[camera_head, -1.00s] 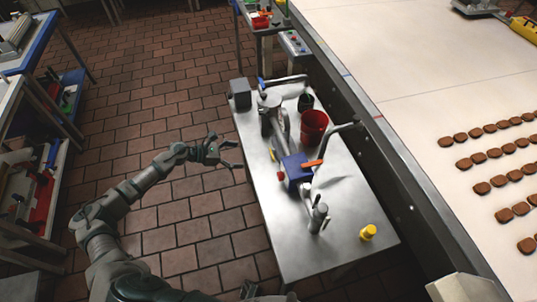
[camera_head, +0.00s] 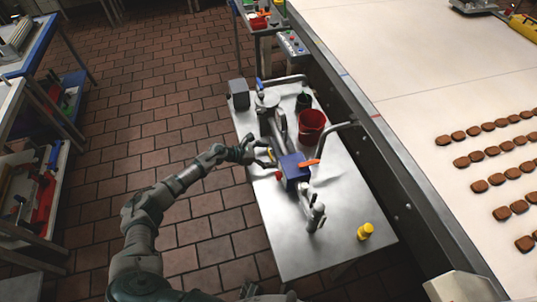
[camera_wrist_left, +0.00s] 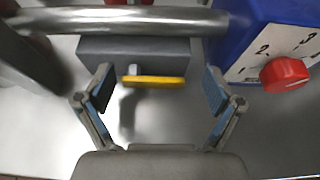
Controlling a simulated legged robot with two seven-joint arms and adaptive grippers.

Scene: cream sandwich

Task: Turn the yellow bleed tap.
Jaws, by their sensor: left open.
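The yellow bleed tap (camera_wrist_left: 153,80) is a flat yellow lever lying crosswise on a short pale stem, in front of a grey block (camera_wrist_left: 135,52) in the left wrist view. My left gripper (camera_head: 268,155) is open at the left side of the pump assembly on the steel table. In the left wrist view its two fingers (camera_wrist_left: 160,95) stand apart on either side of the lever, with no contact visible. In the head view the lever is mostly hidden by the fingers. My right gripper (camera_head: 262,293) shows only partly at the bottom edge.
A blue box (camera_head: 294,167) with a red knob (camera_wrist_left: 284,74) stands right of the tap. A metal pipe (camera_wrist_left: 120,20) crosses beyond it. A red bucket (camera_head: 311,127) and a yellow-capped bottle (camera_head: 365,231) stand on the steel table (camera_head: 335,255). A conveyor runs at right.

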